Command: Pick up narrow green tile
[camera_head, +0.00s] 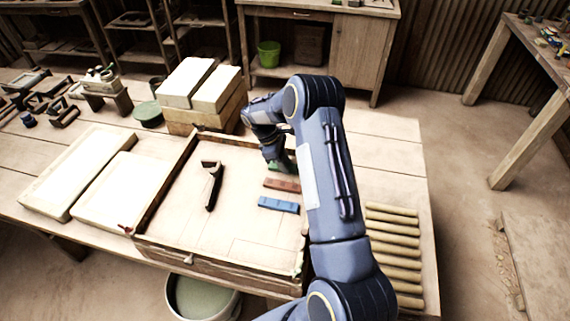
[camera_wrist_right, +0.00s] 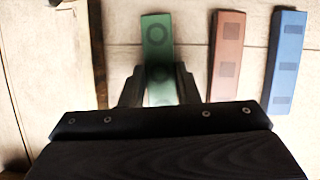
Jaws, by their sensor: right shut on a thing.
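The narrow green tile (camera_wrist_right: 157,38) shows in the right wrist view, marked with dark rings, its near part between the fingers of my right gripper (camera_wrist_right: 158,86). My right gripper is shut on it. In the head view the green tile (camera_head: 287,164) is mostly hidden behind my right gripper and arm. A narrow red-brown tile (camera_head: 282,185) and a narrow blue tile (camera_head: 278,204) lie in front of it in the wooden tray. I cannot tell whether the green tile is clear of the tray floor. My left gripper is not in view.
The wooden tray (camera_head: 215,264) has raised walls. A black T-shaped tool (camera_head: 213,186) lies inside it. White slabs (camera_head: 122,191) lie to its left, stacked blocks (camera_head: 203,95) stand behind it, and several tan rods (camera_head: 391,226) lie to its right.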

